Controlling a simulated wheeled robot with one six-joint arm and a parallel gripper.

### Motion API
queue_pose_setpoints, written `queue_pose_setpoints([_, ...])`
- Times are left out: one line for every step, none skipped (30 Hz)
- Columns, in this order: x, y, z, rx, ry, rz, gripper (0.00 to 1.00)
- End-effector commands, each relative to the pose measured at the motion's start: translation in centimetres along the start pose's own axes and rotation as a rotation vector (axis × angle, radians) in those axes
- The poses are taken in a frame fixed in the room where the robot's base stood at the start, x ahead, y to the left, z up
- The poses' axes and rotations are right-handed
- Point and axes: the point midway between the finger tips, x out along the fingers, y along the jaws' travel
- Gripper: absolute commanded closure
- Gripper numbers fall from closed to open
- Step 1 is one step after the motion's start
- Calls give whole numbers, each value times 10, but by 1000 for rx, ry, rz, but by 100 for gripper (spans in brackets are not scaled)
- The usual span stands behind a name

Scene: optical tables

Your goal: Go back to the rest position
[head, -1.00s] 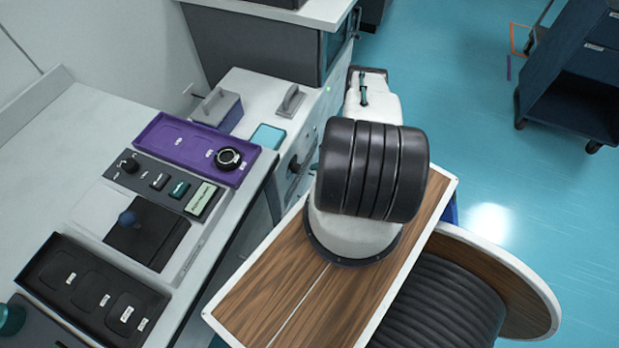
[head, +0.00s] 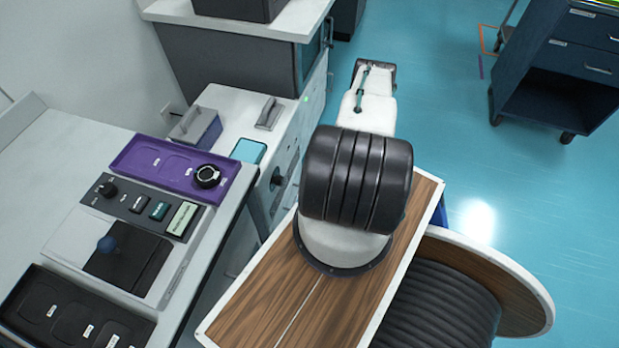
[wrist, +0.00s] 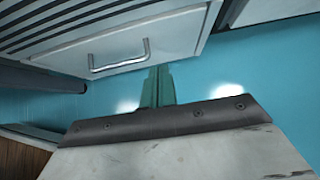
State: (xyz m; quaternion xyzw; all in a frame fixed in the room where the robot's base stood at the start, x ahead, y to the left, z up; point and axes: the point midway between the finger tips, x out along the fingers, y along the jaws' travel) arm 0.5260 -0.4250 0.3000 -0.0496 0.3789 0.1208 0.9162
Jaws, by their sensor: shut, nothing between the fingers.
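My gripper (wrist: 158,88) shows in the wrist view as teal fingers closed together, with nothing between them. It points out over the blue floor, near a pale drawer front (wrist: 120,55) with a metal handle. It looks apart from the drawer, though the exact gap cannot be told. In the head view my arm reaches away from its wooden-topped base, to the right of the benches. The fingertips cannot be made out clearly there.
A bench on the left holds a purple tray (head: 137,167), a control panel (head: 120,207) and a black tray (head: 45,310). A grey-handled box (head: 195,128) and a teal pad (head: 248,151) sit behind. A dark blue cart (head: 560,75) stands far right. Floor between is open.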

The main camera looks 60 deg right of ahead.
Motion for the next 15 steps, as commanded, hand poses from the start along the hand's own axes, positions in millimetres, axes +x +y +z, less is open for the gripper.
queue_pose_setpoints([-11, -1, 1, 0, 0, -1, 100])
queue_pose_setpoints([-16, -1, 1, -1, 0, -1, 100])
queue_pose_setpoints([-22, 0, 1, 0, 0, 0, 100])
queue_pose_setpoints([-26, -1, 1, -1, 0, -1, 100])
queue_pose_setpoints([-29, -1, 1, -1, 0, 0, 100])
queue_pose_setpoints([-33, 0, 1, 0, 0, 0, 100])
queue_pose_setpoints([-35, 0, 0, 0, 0, 0, 100])
queue_pose_setpoints([-37, -1, 0, 0, 0, -1, 100])
queue_pose_setpoints([-39, -1, 0, 0, 0, -1, 100])
queue_pose_setpoints([-40, -1, 0, -1, 0, -1, 100])
queue_pose_setpoints([-41, -1, 0, -1, 0, -1, 100])
queue_pose_setpoints([-42, -1, 0, -1, 0, -1, 100])
queue_pose_setpoints([-42, -1, 0, -1, 0, -1, 100])
queue_pose_setpoints([-42, -1, 0, 0, 0, -1, 100])
queue_pose_setpoints([-42, -1, 0, 0, 0, -1, 100])
